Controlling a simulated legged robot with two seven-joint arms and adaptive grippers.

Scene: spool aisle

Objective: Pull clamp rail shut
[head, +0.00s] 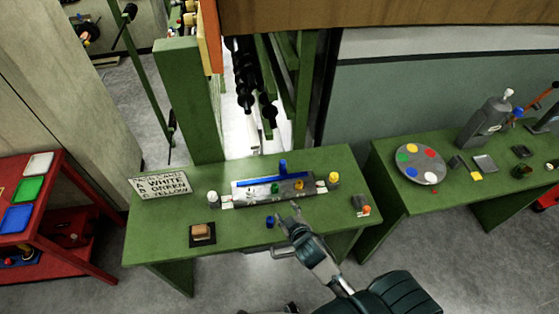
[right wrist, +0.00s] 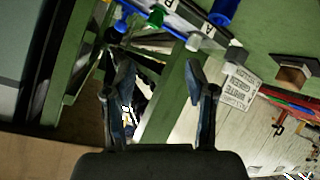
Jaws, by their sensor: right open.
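The blue clamp rail (head: 258,181) lies lengthwise along a grey fixture plate (head: 246,197) on the green table, with a blue upright handle (head: 283,167) near its middle. I cannot tell whether the rail is open or shut. A green piece (head: 275,188) sits at the rail's front side. My right gripper (head: 287,211) is open and empty, in front of the fixture and apart from the handle. In the right wrist view its two fingers (right wrist: 160,70) are spread, with part of the blue rail (right wrist: 132,6) beyond them at the top. My left gripper is not visible.
On the table (head: 170,222) stand a white piece (head: 212,197), a yellow piece (head: 333,178), a blue piece (head: 270,221), a brown block on a dark base (head: 202,232) and a lettered sign (head: 158,185). A second green table (head: 400,178) is at right, a red stand (head: 60,190) at left.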

